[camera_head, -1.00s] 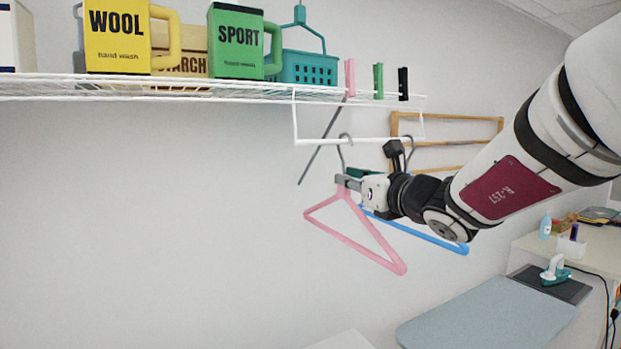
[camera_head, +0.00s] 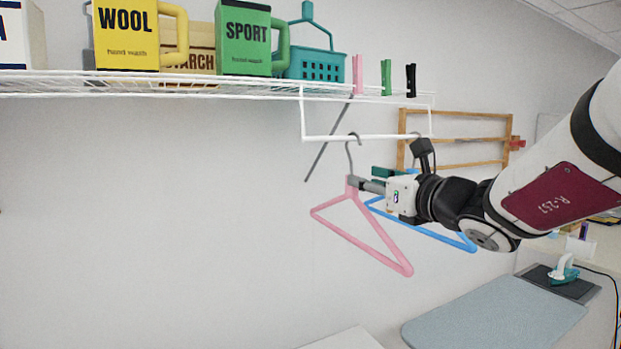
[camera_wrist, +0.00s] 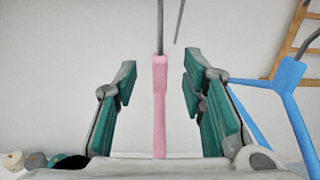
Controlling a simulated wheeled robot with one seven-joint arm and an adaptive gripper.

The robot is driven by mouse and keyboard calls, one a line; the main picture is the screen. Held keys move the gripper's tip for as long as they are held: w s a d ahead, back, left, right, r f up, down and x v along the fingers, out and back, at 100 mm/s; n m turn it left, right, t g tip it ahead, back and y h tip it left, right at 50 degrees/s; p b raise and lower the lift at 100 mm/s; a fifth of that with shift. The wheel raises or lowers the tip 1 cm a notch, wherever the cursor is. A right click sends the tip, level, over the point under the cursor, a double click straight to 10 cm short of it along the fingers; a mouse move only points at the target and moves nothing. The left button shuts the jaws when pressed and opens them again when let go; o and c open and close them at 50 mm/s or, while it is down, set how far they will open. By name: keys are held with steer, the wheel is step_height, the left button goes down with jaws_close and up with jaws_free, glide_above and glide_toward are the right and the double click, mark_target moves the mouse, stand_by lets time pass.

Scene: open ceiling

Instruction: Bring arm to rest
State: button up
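My gripper (camera_wrist: 160,95) is open in the wrist view, its two green-padded fingers well apart. The pink hanger (camera_wrist: 160,105) shows between the fingers, touching neither pad in that view. In the head view my gripper (camera_head: 368,180) is just right of the neck of the pink hanger (camera_head: 365,229). The pink hanger hangs by its grey hook from the white rail (camera_head: 365,138) under the shelf. A blue hanger (camera_head: 428,232) is behind my gripper, partly hidden by it; it also shows at the right of the wrist view (camera_wrist: 291,80).
A white wire shelf (camera_head: 200,88) above holds a yellow WOOL box (camera_head: 126,38), a green SPORT box (camera_head: 244,40), a teal basket (camera_head: 318,66) and three pegs. A wooden rack (camera_head: 470,114) is on the wall. An ironing board (camera_head: 495,315) is below. The wall at left is clear.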

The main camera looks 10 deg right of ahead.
steer(key=v, duration=0.8)
steer(key=s+a+f+n+g+y+b, duration=0.1)
steer(key=s+a+f+n+g+y, duration=0.1)
steer(key=s+a+f+n+g, duration=1.2)
steer(key=s+d+f+n+t+h, duration=0.1)
steer(key=s+d+f+n+h, duration=0.1)
steer(key=d+n, duration=0.3)
steer(key=s+d+f+n+t+h+b, duration=0.1)
steer(key=s+d+f+n+h, duration=0.1)
steer(key=n, duration=1.1)
steer(key=s+d+h, duration=0.1)
steer(key=d+h, duration=0.1)
steer(key=h, duration=0.1)
steer(key=shift+d+f+h, duration=0.15)
steer(key=shift+d+h, duration=0.15)
steer(key=shift+d, duration=0.05)
